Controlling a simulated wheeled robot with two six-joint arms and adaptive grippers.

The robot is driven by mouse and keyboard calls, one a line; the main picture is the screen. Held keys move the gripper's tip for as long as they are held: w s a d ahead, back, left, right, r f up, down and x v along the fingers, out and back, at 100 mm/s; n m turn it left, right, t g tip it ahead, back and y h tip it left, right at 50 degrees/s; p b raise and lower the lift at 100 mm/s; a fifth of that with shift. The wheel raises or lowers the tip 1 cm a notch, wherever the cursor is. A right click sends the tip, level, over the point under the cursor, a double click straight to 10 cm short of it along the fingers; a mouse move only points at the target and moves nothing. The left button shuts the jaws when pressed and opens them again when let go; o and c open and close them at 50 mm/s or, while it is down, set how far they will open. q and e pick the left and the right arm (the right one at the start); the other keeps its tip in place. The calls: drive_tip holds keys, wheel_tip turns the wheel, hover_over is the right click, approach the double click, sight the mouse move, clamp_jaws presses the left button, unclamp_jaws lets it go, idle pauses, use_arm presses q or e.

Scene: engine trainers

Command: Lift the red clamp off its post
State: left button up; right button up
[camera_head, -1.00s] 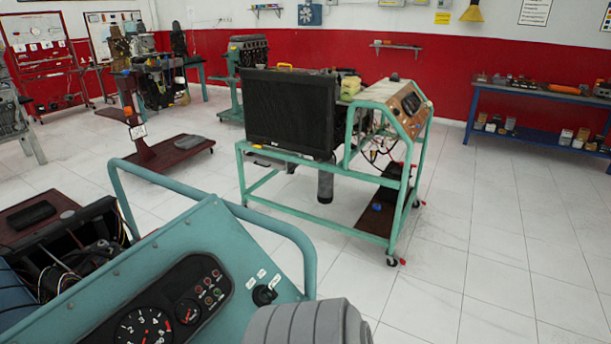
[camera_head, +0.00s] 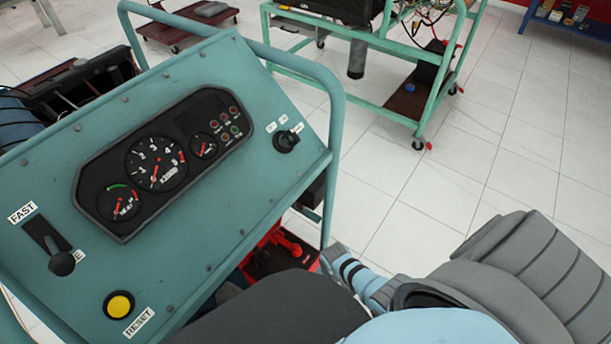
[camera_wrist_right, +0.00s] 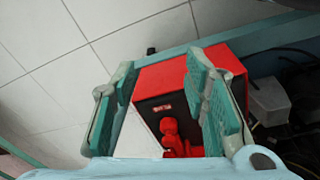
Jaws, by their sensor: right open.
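The red clamp (camera_wrist_right: 172,135) shows in the right wrist view against the dark face of a red-and-black box (camera_wrist_right: 190,75), low between my fingers. Its post is not clearly visible. My right gripper (camera_wrist_right: 160,75) is open, with one finger left of the box and the other in front of its right part. No grip on the clamp shows. In the head view a red part (camera_head: 287,242) of the box area shows below the panel's right corner, partly covered by my own arm. My left gripper is not in view.
The teal trainer panel (camera_head: 230,200) with gauges and its tube frame (camera_head: 335,120) stand close beside my right arm. A pale container (camera_wrist_right: 268,102) and dark cables lie right of the box. A green wheeled stand (camera_head: 425,115) is farther back. Floor to the right is clear.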

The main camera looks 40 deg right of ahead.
drive_tip(key=w+b, duration=0.4)
drive_tip(key=w, duration=0.6)
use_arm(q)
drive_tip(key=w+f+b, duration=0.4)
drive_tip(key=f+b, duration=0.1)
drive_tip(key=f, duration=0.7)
use_arm(e)
wheel_tip(320, 180, up, 9)
hover_over(296, 246)
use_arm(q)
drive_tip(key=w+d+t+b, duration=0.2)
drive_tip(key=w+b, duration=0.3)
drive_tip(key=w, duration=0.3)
use_arm(e)
drive_tip(key=shift+g+y, duration=0.4)
wheel_tip(296, 246, down, 8)
drive_tip(key=shift+r, duration=0.15)
wheel_tip(296, 246, down, 5)
drive_tip(key=b, duration=0.4)
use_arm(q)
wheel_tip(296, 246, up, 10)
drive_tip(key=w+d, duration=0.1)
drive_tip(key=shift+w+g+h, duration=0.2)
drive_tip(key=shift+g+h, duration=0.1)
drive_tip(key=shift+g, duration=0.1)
use_arm(e)
drive_tip(key=shift+f, duration=0.2)
